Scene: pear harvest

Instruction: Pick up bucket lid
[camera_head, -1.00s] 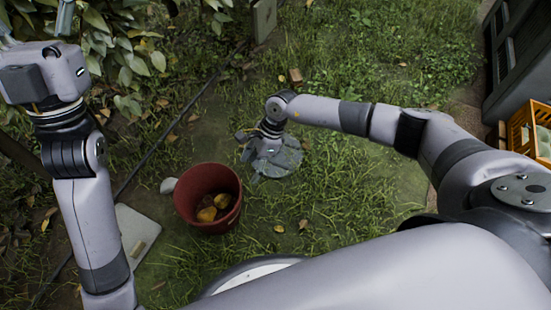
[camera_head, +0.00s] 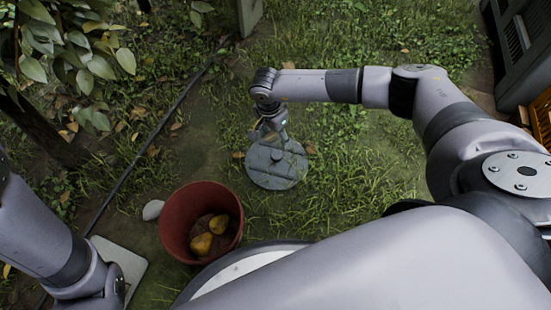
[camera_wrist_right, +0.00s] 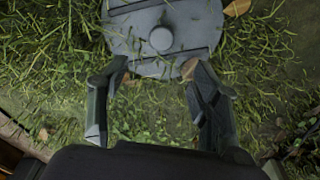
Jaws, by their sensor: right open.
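The bucket lid (camera_head: 271,168) is a round grey disc with a central knob, lying on the grass right of the bucket. In the right wrist view the lid (camera_wrist_right: 190,25) is at the top, with its knob ahead of the fingertips. My right gripper (camera_wrist_right: 150,75) is open and empty, its two fingers apart at the near edge of the lid. In the head view my right gripper (camera_head: 272,128) is over the lid's far side, partly hidden by its wrist. The red bucket (camera_head: 172,228) stands upright and open, with yellow pears (camera_head: 205,242) inside.
A pale stone (camera_head: 153,209) and a light flat slab (camera_head: 122,258) lie left of the bucket. A dark hose (camera_head: 140,150) crosses the ground. Leafy branches are at upper left. A yellow crate (camera_head: 543,118) stands at the right edge. Grass right of the lid is clear.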

